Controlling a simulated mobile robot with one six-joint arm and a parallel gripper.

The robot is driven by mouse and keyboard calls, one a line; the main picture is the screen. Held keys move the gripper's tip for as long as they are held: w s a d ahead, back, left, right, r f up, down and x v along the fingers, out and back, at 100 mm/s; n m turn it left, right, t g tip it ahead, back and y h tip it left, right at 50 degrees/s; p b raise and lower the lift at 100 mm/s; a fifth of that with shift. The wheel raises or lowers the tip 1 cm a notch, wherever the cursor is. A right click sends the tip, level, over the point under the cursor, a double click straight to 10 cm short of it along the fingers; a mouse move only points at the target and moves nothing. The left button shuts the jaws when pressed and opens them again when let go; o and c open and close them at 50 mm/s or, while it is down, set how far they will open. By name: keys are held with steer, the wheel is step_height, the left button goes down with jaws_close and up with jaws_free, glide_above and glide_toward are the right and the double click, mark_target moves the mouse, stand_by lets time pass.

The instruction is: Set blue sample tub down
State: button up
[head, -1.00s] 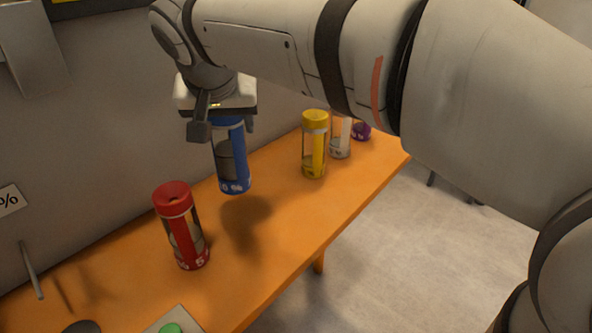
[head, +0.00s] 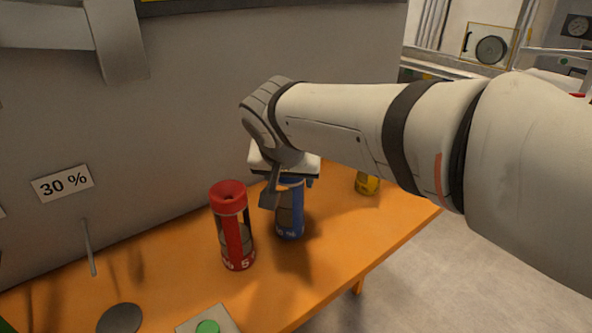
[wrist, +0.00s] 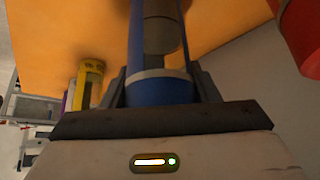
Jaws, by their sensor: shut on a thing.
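The blue sample tub (head: 290,222) stands upright in the head view, just right of the red tub (head: 231,232). My gripper (head: 290,190) is shut around its upper part from above. The wrist view shows the blue tub (wrist: 160,88) between the two fingers. Its base is at or just above the orange table (head: 185,262); I cannot tell whether it touches. Its shadow lies close by on the tabletop.
The red tub also shows at the right of the wrist view (wrist: 302,38). A yellow tub (head: 367,184) stands farther back, partly hidden by my arm. A green button box (head: 208,327) and a dark disc (head: 120,318) are at the front. A grey wall with a "30 %" sign (head: 63,183) stands behind.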

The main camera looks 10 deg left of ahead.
steer(key=shift+f, duration=0.2)
steer(key=o, duration=1.2)
steer(key=shift+r, duration=0.1)
steer(key=p+v, duration=0.1)
steer(key=v, duration=1.1)
steer(key=shift+r, duration=0.2)
